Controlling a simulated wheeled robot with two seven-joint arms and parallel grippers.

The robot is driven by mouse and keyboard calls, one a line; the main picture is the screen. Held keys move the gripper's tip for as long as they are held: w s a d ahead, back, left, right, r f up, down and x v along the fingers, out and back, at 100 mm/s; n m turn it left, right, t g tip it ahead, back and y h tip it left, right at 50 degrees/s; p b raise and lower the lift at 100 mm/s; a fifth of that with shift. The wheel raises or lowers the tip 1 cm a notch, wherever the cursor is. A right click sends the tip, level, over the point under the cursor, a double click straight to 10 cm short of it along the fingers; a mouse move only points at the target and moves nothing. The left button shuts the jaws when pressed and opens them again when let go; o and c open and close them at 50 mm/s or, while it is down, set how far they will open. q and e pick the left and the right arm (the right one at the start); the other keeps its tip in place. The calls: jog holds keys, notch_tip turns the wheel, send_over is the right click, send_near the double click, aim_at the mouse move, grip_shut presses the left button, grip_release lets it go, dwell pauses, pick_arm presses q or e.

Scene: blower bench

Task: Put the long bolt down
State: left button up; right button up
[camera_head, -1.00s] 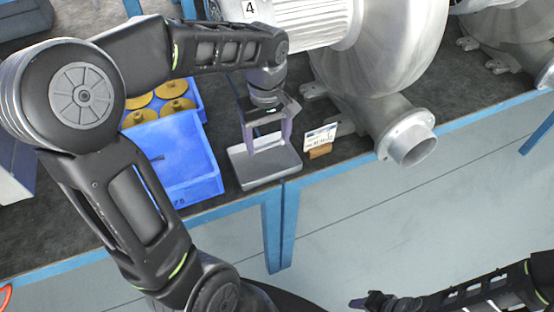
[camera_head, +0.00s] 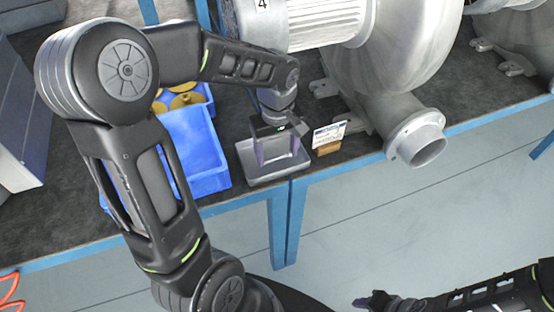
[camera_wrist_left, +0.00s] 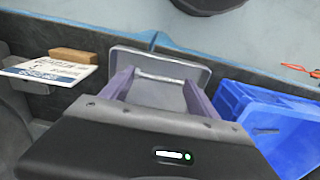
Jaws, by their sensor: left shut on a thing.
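My left gripper (camera_head: 278,156) is shut on the long bolt (camera_wrist_left: 160,80), a thin silver rod lying crosswise between its two fingertips in the left wrist view. The gripper points down over a shallow grey tray (camera_head: 254,178). The tray's rim and floor also show in the left wrist view (camera_wrist_left: 197,75), behind the bolt. Whether the bolt touches the tray is unclear. My right gripper (camera_head: 375,300) is at the bottom of the head view, away from the bench; its jaw opening is too small to tell.
A blue bin (camera_head: 208,183) stands left of the tray, with a small piece (camera_wrist_left: 265,130) inside; yellow round parts (camera_head: 187,99) lie behind it. A card on a wooden block (camera_head: 328,146) and a large grey blower (camera_head: 400,60) are to the right. The bench's blue edge is close in front.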

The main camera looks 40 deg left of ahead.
aim_at(277, 157)
pick_arm(q)
jog(key=shift+f, duration=1.9)
jog(key=shift+f+b, duration=0.25)
jog(key=shift+b, duration=0.05)
jog(key=o, duration=1.4)
jog(key=shift+r, duration=0.15)
jog(key=shift+c, duration=0.2)
jog(key=shift+r, duration=0.1)
notch_tip(277, 157, up, 12)
jog(key=p, duration=0.1)
